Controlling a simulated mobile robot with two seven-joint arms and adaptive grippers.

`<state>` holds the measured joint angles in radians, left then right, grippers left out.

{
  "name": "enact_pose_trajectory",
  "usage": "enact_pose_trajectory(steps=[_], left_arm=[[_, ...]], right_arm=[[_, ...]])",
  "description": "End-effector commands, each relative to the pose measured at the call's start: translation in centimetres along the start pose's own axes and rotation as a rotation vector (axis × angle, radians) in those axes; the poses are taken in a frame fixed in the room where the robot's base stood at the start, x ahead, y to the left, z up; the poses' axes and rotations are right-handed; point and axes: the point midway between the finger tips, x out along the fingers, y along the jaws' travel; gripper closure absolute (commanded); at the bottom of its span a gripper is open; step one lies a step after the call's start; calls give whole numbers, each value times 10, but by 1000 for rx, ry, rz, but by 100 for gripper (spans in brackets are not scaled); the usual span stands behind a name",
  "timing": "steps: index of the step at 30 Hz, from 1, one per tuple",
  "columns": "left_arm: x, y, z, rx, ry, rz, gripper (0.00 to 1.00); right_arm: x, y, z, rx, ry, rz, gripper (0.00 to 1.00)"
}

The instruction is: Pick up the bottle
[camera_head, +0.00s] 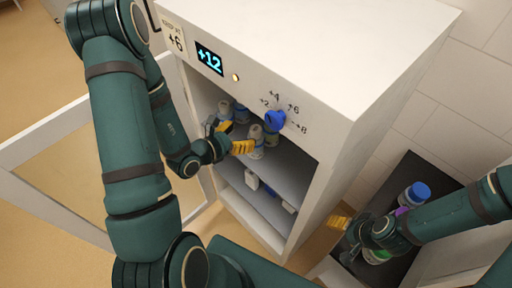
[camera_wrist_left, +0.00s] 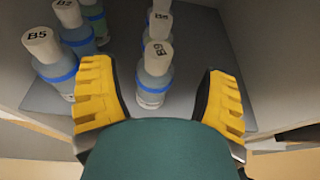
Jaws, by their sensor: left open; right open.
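Several white-capped bottles stand on a shelf inside the open white cabinet. In the left wrist view, one bottle (camera_wrist_left: 154,75) with a blue band, its cap seeming to read B9, stands upright ahead between the finger lines of my left gripper (camera_wrist_left: 160,85). Bottle B5 (camera_wrist_left: 50,62) stands left of the left finger, with B2 (camera_wrist_left: 74,24) behind it. In the head view, my left gripper (camera_head: 232,138) is open at the shelf, beside the front bottle (camera_head: 256,143). My right gripper (camera_head: 345,225) is open, by a dark tray at the right; its fingers are partly hidden.
The cabinet (camera_head: 335,70) has a +12 display (camera_head: 209,58) and a blue knob (camera_head: 274,120) above the shelf opening. Its door (camera_head: 50,135) stands open at the left. A lower shelf holds small white items. The dark tray (camera_head: 428,165) holds a blue-capped bottle (camera_head: 416,193).

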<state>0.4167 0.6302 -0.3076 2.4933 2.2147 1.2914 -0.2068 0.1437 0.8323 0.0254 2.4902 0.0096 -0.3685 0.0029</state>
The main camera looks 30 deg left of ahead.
Motion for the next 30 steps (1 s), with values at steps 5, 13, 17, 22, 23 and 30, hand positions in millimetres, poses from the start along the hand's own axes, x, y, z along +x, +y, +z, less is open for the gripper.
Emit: enact_pose_trajectory(steps=[5, 13, 17, 22, 23, 30], left_arm=[[17, 0, 0, 0, 0, 0, 25], [43, -1, -6, 1, 1, -3, 25], [60, -1, -8, 2, 0, -2, 25], [71, -1, -8, 0, 0, -1, 25], [72, -1, -8, 0, 1, -1, 25], [71, 0, -8, 0, 1, 0, 42]], right_arm=[[-2, -1, 0, 0, 0, 0, 34], [-3, -1, 0, 0, 0, -1, 34], [-4, -2, 0, 0, 0, -1, 34], [-5, -2, -1, 0, 0, -1, 34], [-5, -2, 0, 0, 0, -1, 34], [-5, -2, 0, 0, 0, -1, 34]])
